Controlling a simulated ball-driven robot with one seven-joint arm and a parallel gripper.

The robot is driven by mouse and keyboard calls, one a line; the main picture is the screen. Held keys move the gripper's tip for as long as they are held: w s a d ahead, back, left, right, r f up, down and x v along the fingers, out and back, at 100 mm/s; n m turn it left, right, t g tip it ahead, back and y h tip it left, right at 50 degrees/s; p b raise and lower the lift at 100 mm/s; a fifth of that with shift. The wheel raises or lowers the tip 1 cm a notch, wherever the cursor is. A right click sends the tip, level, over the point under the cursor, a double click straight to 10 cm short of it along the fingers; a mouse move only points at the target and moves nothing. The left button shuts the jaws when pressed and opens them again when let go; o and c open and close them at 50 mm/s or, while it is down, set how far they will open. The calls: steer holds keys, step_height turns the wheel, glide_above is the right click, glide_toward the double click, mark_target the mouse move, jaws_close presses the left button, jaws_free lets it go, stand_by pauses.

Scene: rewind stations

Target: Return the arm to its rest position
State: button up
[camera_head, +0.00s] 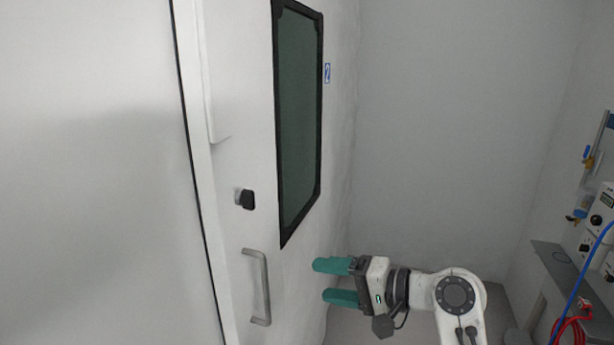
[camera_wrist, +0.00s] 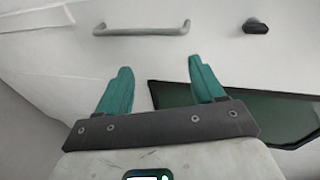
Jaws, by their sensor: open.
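My gripper (camera_head: 318,281) has two teal fingers, spread apart with nothing between them. In the head view it is at the lower middle, pointing left toward a white door (camera_head: 238,160). The wrist view also shows my gripper (camera_wrist: 156,80), with both fingers open in front of the door's white face. The door's metal bar handle (camera_head: 264,288) is left of the fingertips in the head view. In the wrist view the handle (camera_wrist: 142,31) lies beyond the fingertips, apart from them. My arm is stretched out from the lower right of the head view.
A black knob (camera_head: 245,199) sits above the handle, and a dark-framed window (camera_head: 300,120) is set in the door. At the right are grey equipment (camera_head: 596,240) and a blue cable (camera_head: 585,275). A bare wall (camera_head: 450,130) stands behind.

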steer(key=s+d+f+h, duration=0.2)
steer(key=s+d+f, duration=0.15)
steer(key=f, duration=0.45)
steer(key=s+d+f+h, duration=0.3)
steer(key=s+f, duration=0.2)
steer(key=f, duration=0.3)
steer(key=s+d+f+n+g+h, duration=0.1)
steer(key=s+d+f+h, duration=0.1)
steer(key=s+d+f, duration=0.3)
steer(key=s+d+f+g+h+b, duration=0.1)
steer(key=s+f, duration=0.2)
steer(key=s, duration=0.3)
steer(key=s+d+f+n+g+h, duration=0.1)
steer(key=s+d+f+h, duration=0.1)
steer(key=s+d+f, duration=0.3)
steer(key=s+d+n+g+h, duration=0.1)
steer(key=s+d+g+h, duration=0.2)
steer(key=s, duration=1.2)
steer(key=shift+s+d+f+h, duration=0.15)
steer(key=shift+d+f+h, duration=0.25)
steer(key=shift+d, duration=0.6)
